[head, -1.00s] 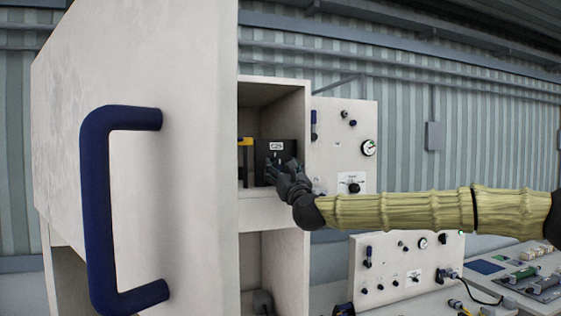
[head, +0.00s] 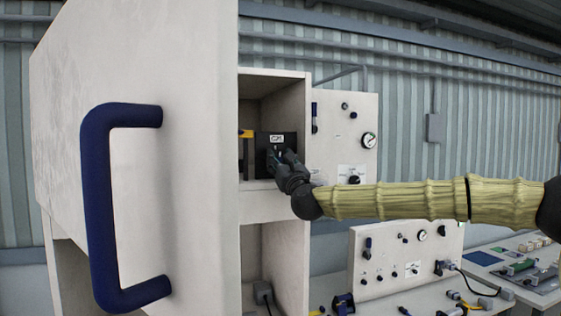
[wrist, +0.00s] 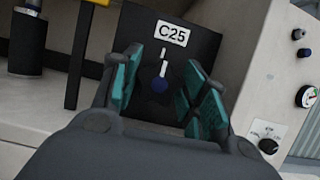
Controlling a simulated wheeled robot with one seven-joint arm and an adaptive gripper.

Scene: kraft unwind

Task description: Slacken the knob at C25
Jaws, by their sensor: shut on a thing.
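A black panel (wrist: 188,48) with a white C25 label (wrist: 173,33) stands inside an open cabinet compartment; the panel also shows in the head view (head: 264,158). My gripper (head: 284,158) reaches in from the right in the head view and is shut on the knob. The fingers cover the panel's sides, and the knob is hidden in the head view.
A large pale door with a dark blue handle (head: 97,205) fills the left. A yellow-topped part (head: 246,134) stands left of the panel. A gauge board (head: 336,118) is right of the compartment. A lower bench holds another control board (head: 400,262).

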